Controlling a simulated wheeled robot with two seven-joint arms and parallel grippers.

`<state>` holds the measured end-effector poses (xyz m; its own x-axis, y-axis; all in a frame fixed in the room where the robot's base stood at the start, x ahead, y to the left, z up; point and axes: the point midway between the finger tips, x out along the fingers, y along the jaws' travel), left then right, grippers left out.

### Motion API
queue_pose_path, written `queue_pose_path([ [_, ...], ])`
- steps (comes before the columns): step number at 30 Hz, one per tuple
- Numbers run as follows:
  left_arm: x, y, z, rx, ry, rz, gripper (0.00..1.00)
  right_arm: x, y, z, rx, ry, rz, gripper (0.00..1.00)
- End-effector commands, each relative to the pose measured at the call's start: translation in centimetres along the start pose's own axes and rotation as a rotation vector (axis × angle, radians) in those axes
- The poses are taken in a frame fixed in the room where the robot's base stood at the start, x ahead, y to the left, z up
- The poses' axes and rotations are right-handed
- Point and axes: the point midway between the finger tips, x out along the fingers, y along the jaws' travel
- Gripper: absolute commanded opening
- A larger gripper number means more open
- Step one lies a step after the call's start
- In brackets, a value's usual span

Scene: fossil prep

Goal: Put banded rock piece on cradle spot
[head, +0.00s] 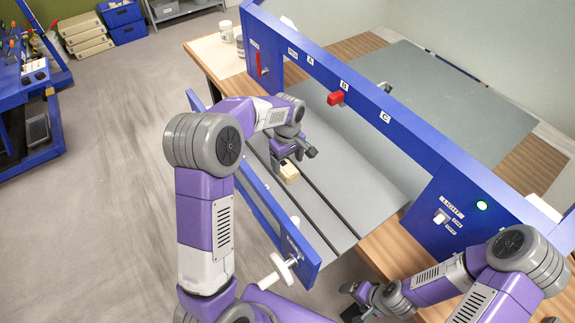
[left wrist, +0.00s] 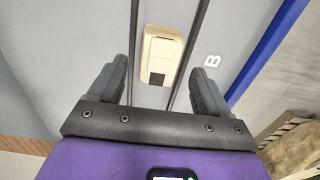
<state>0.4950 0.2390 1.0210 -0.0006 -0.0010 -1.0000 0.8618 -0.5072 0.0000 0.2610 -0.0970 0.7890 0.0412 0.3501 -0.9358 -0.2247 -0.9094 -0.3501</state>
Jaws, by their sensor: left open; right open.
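A small cream block (head: 289,172) lies between two dark rails on the grey bed in the head view. In the left wrist view the cream block (left wrist: 163,48) shows a paler top part and a dark square at its near end. I cannot tell whether it is the banded rock piece or part of the cradle. My left gripper (head: 296,154) is just above it, partly hiding it. Its open fingers show in the left wrist view (left wrist: 160,88), empty, with the block ahead between them. My right gripper (head: 354,297) is open and empty, low near the bench's front.
A blue front rail (head: 255,195) carries a white handwheel (head: 280,271). A light switch (head: 440,216) and lit green lamp (head: 482,205) are right. Jars (head: 227,31) stand at back left.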

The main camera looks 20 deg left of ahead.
Motion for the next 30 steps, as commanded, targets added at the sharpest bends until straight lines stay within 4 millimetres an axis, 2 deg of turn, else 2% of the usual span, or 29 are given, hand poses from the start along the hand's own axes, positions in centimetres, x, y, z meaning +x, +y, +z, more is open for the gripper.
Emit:
queue_pose_path([
  [1, -1.5, 0.1, -0.1, -0.001, 0.004, 0.006, 0.78, -0.2, -0.1, 0.0, 0.0, 0.0, 0.0, 0.83],
  [6, -5.1, 0.1, -0.1, 0.0, 0.003, 0.004, 0.78, -0.6, -0.2, 0.0, 0.0, 0.0, 0.0, 0.83],
  [12, -8.0, 0.1, 0.0, 0.001, 0.002, 0.002, 0.78, -0.9, -0.3, 0.0, 0.0, 0.0, 0.0, 0.83],
  [18, -8.8, 0.0, 0.0, 0.0, 0.0, 0.0, 0.78, -0.9, -0.3, 0.1, 0.0, 0.0, 0.0, 0.83],
  [26, -8.8, 0.0, 0.0, 0.0, 0.0, 0.0, 0.78, -0.9, -0.3, 0.1, 0.0, 0.0, 0.0, 0.83],
  [30, -8.2, 0.0, 0.0, 0.0, 0.0, -0.001, 0.78, -0.8, -0.3, 0.0, 0.0, 0.0, 0.0, 0.83],
])
